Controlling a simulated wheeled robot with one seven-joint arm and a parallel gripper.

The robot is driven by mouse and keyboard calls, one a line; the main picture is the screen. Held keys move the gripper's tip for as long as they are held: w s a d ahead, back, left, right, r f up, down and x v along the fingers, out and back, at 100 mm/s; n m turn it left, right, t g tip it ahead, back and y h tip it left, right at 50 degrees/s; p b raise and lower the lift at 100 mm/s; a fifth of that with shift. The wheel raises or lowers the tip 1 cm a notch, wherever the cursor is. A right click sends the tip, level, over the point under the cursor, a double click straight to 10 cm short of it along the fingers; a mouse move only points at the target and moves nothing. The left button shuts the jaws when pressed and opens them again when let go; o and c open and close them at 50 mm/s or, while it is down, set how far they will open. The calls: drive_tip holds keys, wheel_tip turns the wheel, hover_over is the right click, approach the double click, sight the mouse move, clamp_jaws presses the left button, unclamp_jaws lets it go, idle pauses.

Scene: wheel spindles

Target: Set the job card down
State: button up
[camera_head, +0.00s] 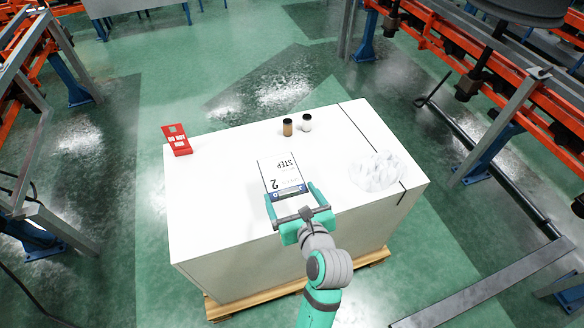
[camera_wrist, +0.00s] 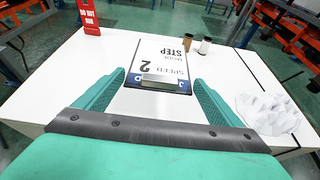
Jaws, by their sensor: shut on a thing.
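The job card (camera_head: 279,172) is a white sheet with dark "STEP" and "2" print and a blue band at its near end. In the wrist view the card (camera_wrist: 160,58) also reads "MODE" and "SPEED", with a grey bar across its near end. My teal gripper (camera_head: 290,191) is shut on the near end of the card, one finger at each side. The wrist view shows both fingers (camera_wrist: 159,80) flanking the card. The card extends away from me over the white table top (camera_head: 215,200). I cannot tell whether its underside touches the top.
A red sign (camera_head: 177,139) stands at the far left. A brown-bodied jar (camera_head: 287,128) and a white-bodied jar (camera_head: 306,123) stand behind the card. A whitish crumpled heap (camera_head: 374,171) lies at the right, near a dark line. The left of the table is clear.

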sight(291, 182)
drive_tip(key=w+f, duration=0.1)
drive_tip(key=w, duration=0.1)
drive_tip(key=w+f, duration=0.1)
drive_tip(key=w, duration=0.1)
drive_tip(key=w+f, duration=0.1)
drive_tip(key=w, duration=0.1)
drive_tip(key=shift+w+f, duration=0.1)
drive_tip(key=shift+w, duration=0.25)
drive_tip(key=w+f, duration=0.4)
drive_tip(key=f, duration=0.1)
drive_tip(key=shift+w+d+f, duration=0.25)
drive_tip(key=shift+w, duration=0.1)
drive_tip(key=shift+w+f, duration=0.15)
drive_tip(key=shift+f, duration=0.1)
wheel_tip(291, 182, down, 3)
drive_tip(key=shift+w+f, duration=0.1)
drive_tip(key=shift+w, duration=0.05)
drive_tip(key=shift+a, duration=0.2)
drive_tip(key=shift+d, duration=0.15)
drive_tip(key=o, duration=0.9)
drive_tip(key=shift+d, duration=0.2)
